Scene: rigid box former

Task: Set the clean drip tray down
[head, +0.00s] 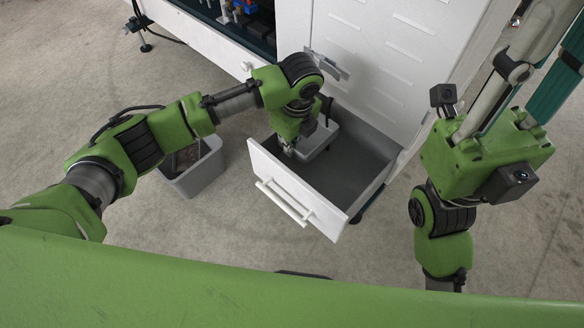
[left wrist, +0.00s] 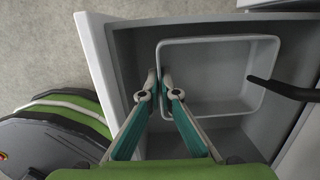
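The drip tray (head: 318,142) is a light grey, shallow rectangular tray with rounded corners. In the head view, my left gripper (head: 289,150) points down into the drawer. I cannot tell whether the tray touches the drawer floor. My right arm is raised at the right; its fingertips are not clearly visible.
The drawer's white front panel (head: 290,195) with a bar handle faces me. A grey bin (head: 196,175) with dark contents stands on the floor left of the drawer. The white machine cabinet (head: 365,50) rises behind. A dark curved rod (left wrist: 285,90) reaches over the tray's right wall.

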